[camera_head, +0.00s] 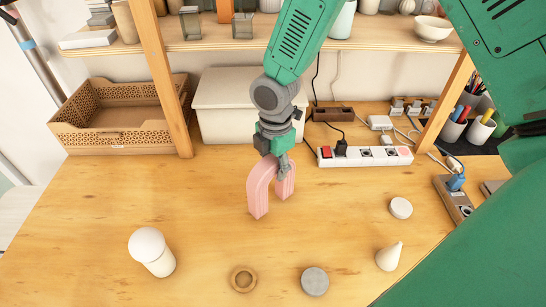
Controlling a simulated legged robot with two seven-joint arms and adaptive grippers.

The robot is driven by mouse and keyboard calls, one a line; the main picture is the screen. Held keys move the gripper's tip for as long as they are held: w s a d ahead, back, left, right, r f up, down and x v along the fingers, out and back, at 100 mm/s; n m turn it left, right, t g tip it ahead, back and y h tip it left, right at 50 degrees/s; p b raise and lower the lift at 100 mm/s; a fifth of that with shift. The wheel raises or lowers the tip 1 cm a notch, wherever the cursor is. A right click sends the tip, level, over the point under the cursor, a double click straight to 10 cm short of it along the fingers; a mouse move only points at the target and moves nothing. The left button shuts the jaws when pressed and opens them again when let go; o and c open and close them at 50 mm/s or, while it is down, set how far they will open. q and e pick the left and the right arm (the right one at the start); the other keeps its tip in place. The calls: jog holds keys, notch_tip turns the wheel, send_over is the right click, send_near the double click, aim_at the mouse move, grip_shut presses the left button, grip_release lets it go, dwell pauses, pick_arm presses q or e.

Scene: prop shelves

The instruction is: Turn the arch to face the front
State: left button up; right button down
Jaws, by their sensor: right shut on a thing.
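The pink arch (260,188) stands upright at the middle of the wooden table, its legs down and its opening turned partly to the side. My right gripper (283,172) reaches down from above and is shut on the arch at its right leg. The fingertips are small in this view and partly hidden against the arch. My left gripper is not in view.
A white box (235,103), a tan basket (118,140) and a power strip (365,157) stand behind.

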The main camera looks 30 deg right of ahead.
jog(key=shift+s+d+f+m+b, duration=0.1)
jog(key=shift+d+f+m+b, duration=0.2)
jog(key=shift+m+b, duration=0.35)
jog(key=shift+d+r+m+b, duration=0.15)
jog(key=shift+m+b, duration=0.15)
jog(key=shift+m, duration=0.25)
jog(key=m+b, duration=0.1)
jog(key=m, duration=0.1)
jog(key=a+m+b, duration=0.1)
jog(key=shift+s+m+b, duration=0.2)
jog(key=shift+m+b, duration=0.15)
jog(key=shift+m, duration=0.05)
jog(key=shift+s+a+m+b, duration=0.1)
jog(key=shift+m+b, duration=0.5)
jog(key=shift+m, duration=0.3)
jog(key=shift+d+f, duration=0.4)
jog(key=shift+f, duration=0.3)
jog(key=shift+a, duration=0.3)
